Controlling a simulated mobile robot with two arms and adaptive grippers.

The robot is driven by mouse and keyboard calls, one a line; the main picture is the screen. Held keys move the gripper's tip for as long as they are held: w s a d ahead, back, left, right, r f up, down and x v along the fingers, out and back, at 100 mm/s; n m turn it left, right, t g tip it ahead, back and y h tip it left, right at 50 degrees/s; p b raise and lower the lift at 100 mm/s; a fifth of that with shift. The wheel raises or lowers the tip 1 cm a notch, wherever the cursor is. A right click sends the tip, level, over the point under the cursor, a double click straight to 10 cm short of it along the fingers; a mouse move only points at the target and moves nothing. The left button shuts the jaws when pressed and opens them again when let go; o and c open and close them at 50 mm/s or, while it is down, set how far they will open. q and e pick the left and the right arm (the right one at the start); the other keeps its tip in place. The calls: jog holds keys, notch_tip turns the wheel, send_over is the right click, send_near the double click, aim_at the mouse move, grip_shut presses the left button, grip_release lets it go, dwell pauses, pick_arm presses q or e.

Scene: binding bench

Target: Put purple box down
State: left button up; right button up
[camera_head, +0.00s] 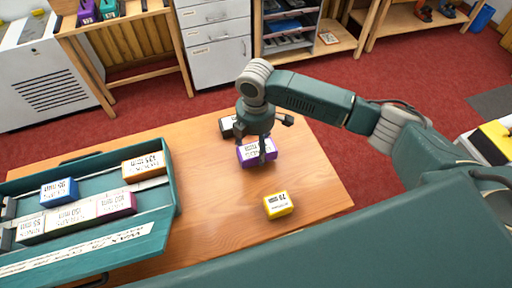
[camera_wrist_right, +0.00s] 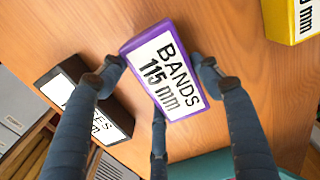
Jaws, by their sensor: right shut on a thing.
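The purple box (camera_head: 248,157) is at my right gripper (camera_head: 262,146), over the wooden table near its far right part. In the right wrist view the purple box (camera_wrist_right: 166,72) has a white label reading "BANDS 115 mm", and the fingers of my right gripper (camera_wrist_right: 160,82) are closed around it. I cannot tell whether its underside touches the table. My left gripper is not in view.
A black box (camera_head: 227,126) stands just behind the purple box. A yellow box (camera_head: 278,205) stands nearer on the table (camera_head: 212,205). A green tray (camera_head: 172,188) at left holds several labelled boxes. Bare table lies between tray and yellow box.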

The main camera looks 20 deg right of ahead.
aim_at(256, 146)
jog(key=shift+f, duration=0.9)
jog(key=shift+f, duration=0.1)
jog(key=o, duration=1.3)
jog(key=shift+c, duration=0.2)
notch_tip(256, 146, up, 12)
jog(key=shift+r+b, duration=0.15)
jog(key=shift+b, duration=0.65)
jog(key=shift+s, duration=0.1)
